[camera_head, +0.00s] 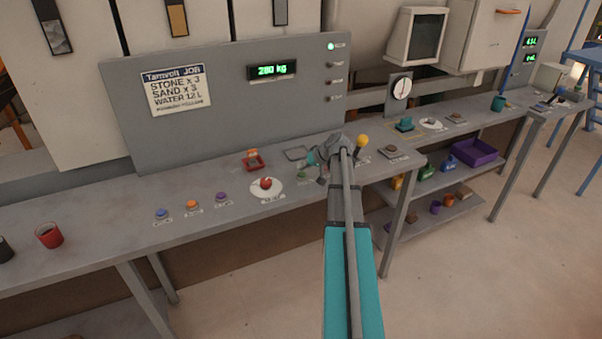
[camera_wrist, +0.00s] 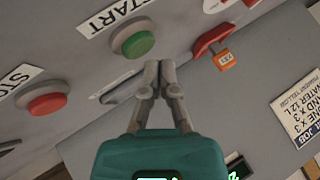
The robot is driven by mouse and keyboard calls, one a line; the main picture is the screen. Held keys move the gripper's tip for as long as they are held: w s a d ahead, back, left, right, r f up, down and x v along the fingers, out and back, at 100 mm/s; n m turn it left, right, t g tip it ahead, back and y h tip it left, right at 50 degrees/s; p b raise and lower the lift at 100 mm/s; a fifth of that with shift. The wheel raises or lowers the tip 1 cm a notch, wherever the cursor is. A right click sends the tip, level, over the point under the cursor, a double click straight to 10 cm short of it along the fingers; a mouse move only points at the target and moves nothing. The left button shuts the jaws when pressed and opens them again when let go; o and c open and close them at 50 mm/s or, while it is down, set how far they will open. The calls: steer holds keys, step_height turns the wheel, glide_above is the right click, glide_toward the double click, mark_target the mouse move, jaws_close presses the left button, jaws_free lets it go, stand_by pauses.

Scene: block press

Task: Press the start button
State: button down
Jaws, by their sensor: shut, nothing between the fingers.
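The green start button (camera_wrist: 138,45) stands on a grey round base beside a white START label (camera_wrist: 115,12) in the wrist view. My gripper (camera_wrist: 158,68) is shut and empty, its two fingertips together. In the picture the tips are just below and right of the green button. I see a gap between them, but cannot judge their height above the panel. In the head view the green button (camera_head: 302,173) is small, beside my wrist, which partly covers that area.
A red stop button (camera_wrist: 47,104) lies left of the green one in the wrist view. A red holder with an orange tag (camera_wrist: 222,60) is to the right. In the head view, a red mushroom button (camera_head: 266,183) and several small coloured buttons lie left; a yellow-knobbed lever (camera_head: 361,141) stands right.

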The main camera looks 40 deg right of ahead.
mark_target(303, 174)
steer(key=shift+r, duration=0.1)
stand_by(0.3)
step_height(303, 174, up, 5)
steer(key=p, duration=0.5)
stand_by(0.9)
steer(key=a+g, duration=0.1)
steer(key=a, duration=0.4)
steer(key=a+f+n+g, duration=0.1)
steer(key=a, duration=0.4)
steer(key=a+f+g, duration=0.1)
steer(key=a, duration=0.4)
steer(key=shift+s+a+f+n+y, duration=0.2)
steer(key=shift+s+a+n+y, duration=0.1)
steer(key=shift+s, duration=0.1)
steer(key=s+a, duration=0.1)
steer(key=a, duration=0.2)
steer(key=s+a+f+g, duration=0.1)
steer(key=a, duration=0.3)
steer(key=s+a+n+g, duration=0.1)
steer(key=a, duration=0.3)
steer(key=shift+f, duration=0.15)
steer(key=s+a+n+g+h, duration=0.1)
steer(key=s+a+h, duration=0.1)
steer(key=s+a, duration=0.4)
steer(key=s+a+f+n+g+h, duration=0.1)
steer(key=s+a+g+h, duration=0.1)
steer(key=s+a, duration=0.4)
steer(key=a+p, duration=0.1)
steer(key=a, duration=0.4)
steer(key=shift+s+g, duration=0.3)
